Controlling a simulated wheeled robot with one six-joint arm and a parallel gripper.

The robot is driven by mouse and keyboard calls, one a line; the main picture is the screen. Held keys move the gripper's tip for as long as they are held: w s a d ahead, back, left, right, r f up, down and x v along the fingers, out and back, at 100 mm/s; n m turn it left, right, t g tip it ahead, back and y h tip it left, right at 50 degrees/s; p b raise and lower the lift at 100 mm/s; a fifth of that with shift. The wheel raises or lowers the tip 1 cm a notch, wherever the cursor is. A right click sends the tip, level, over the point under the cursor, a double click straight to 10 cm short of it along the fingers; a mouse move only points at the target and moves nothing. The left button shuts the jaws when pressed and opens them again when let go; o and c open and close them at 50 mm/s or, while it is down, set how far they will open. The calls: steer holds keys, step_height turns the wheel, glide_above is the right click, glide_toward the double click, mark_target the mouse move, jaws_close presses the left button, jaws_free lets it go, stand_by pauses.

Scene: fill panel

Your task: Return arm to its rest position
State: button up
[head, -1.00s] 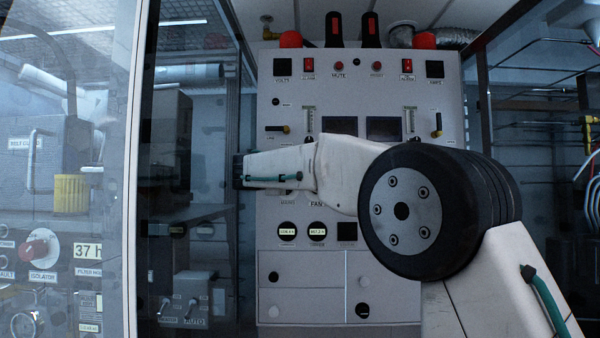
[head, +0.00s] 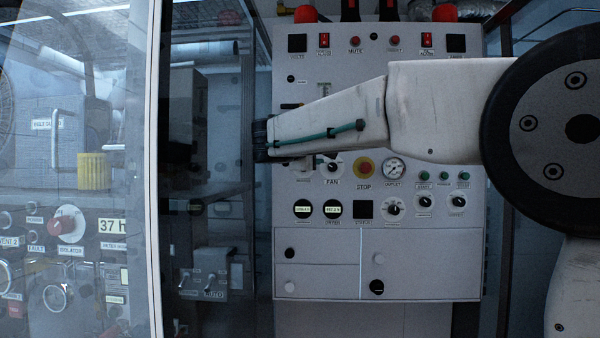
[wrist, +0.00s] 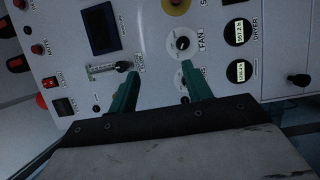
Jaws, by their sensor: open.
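My gripper shows in the wrist view (wrist: 155,85) as two green fingers held apart with nothing between them. Beyond the fingers is the grey control panel, with the FAN knob (wrist: 182,44) near the right fingertip and a slider (wrist: 108,68) near the left one. I cannot tell the exact gap to the panel. In the head view my pale arm reaches in from the right across the panel (head: 420,265). The arm's end is at the panel's left edge, and the fingers are hidden there.
A glass partition (head: 153,200) with a pale frame edge stands to the left of the arm's end. Behind it are a yellow cap (head: 93,171) and a red isolator knob (head: 66,225).

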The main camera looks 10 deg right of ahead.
steer(key=s+d+f+m+g+y, duration=0.2)
steer(key=s+f+g, duration=0.2)
steer(key=s+f, duration=0.45)
steer(key=s+d+f+m+g+y, duration=0.15)
steer(key=s+d+f+g, duration=0.35)
steer(key=f, duration=0.7)
steer(key=s+a+f+m+g+y, duration=0.1)
steer(key=s+f, duration=0.4)
steer(key=s, duration=0.6)
steer(key=s+a+f+m+g+y, duration=0.1)
steer(key=s+f+m+y, duration=0.2)
steer(key=s+f, duration=0.3)
steer(key=s+a+f+m+g+y, duration=0.1)
steer(key=s+f+y, duration=0.3)
steer(key=s, duration=1.1)
steer(key=shift+s+f+m, duration=0.35)
steer(key=shift+f+m, duration=0.4)
steer(key=shift+f, duration=0.1)
steer(key=shift+a, duration=0.1)
